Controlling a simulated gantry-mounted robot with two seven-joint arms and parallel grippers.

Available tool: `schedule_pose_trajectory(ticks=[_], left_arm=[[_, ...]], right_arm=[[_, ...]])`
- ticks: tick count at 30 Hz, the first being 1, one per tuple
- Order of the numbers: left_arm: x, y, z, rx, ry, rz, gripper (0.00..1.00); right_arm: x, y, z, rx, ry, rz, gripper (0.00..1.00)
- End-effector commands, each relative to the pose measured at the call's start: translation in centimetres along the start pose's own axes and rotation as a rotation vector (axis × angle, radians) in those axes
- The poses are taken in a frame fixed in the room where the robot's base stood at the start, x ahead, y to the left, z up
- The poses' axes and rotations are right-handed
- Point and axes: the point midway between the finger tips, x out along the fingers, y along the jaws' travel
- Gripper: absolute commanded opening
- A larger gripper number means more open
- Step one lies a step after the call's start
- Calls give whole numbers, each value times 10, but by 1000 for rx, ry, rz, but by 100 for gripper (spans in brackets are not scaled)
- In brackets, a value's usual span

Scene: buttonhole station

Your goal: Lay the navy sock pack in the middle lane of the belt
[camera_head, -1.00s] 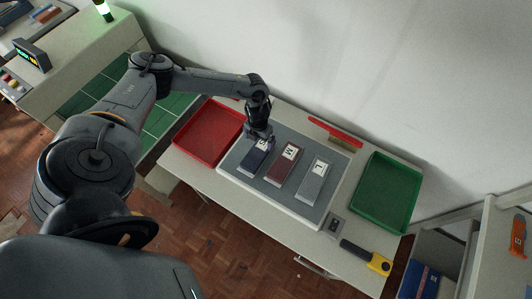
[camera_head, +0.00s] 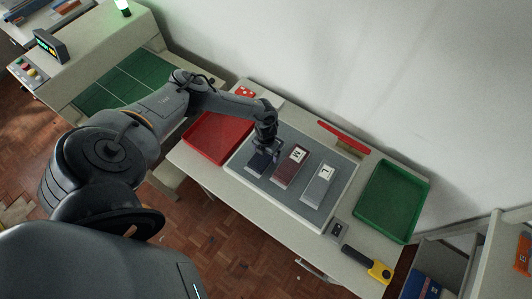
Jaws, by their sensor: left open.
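The navy sock pack (camera_head: 258,164) lies leftmost of three packs on the grey mat of the work table. My left gripper (camera_head: 270,152) is open, pointing down at the pack's upper end and hiding its label. I cannot tell whether the fingers touch it or straddle it. The green belt (camera_head: 118,86), divided into lanes by white lines, is at the upper left. My left arm hides its near part. My right gripper is not in view.
A maroon pack marked M (camera_head: 289,168) and a grey pack marked L (camera_head: 319,184) lie beside the navy one. A red tray (camera_head: 215,138) stands left of the mat, a green tray (camera_head: 391,202) right. A yellow-and-black tool (camera_head: 368,265) lies at the front right.

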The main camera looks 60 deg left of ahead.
Motion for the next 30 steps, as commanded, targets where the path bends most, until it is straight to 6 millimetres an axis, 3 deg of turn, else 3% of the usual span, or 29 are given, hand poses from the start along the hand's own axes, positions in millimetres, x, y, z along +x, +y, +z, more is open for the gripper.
schedule_pose_trajectory(ticks=[8, 17, 30], left_arm=[[2, 0, 0, 0, 0, 0, 98], [1, 0, 0, 0, -1, 0, 54], [-8, 1, 1, -1, -1, 0, 54]], right_arm=[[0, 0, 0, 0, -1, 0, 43], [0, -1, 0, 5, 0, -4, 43], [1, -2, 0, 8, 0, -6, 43]])
